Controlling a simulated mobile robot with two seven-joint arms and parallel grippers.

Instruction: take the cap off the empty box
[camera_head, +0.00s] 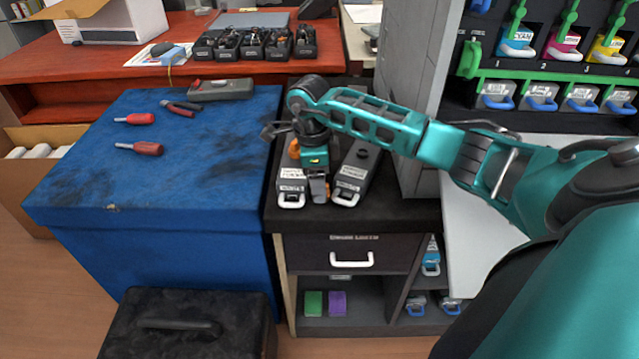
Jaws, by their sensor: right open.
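Two dark boxes with white front handles and white labels stand side by side on the black cabinet top: a left box (291,187) and a right box (350,181). The labels are too small to read surely, so I cannot tell which box is empty. An orange part (294,149), perhaps a cap, shows at the back of the left box, partly behind my arm. A dark round knob (363,154) is on top of the right box. My right gripper (319,190) is open, pointing down between the two boxes; whether it touches either is unclear. My left gripper is out of view.
A blue bench (190,180) with screwdrivers, pliers and a grey device (221,90) is at the left. A grey cabinet wall (415,75) stands right of the boxes, beside a rack of colour cartridges (562,46). A black case (190,325) lies on the floor.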

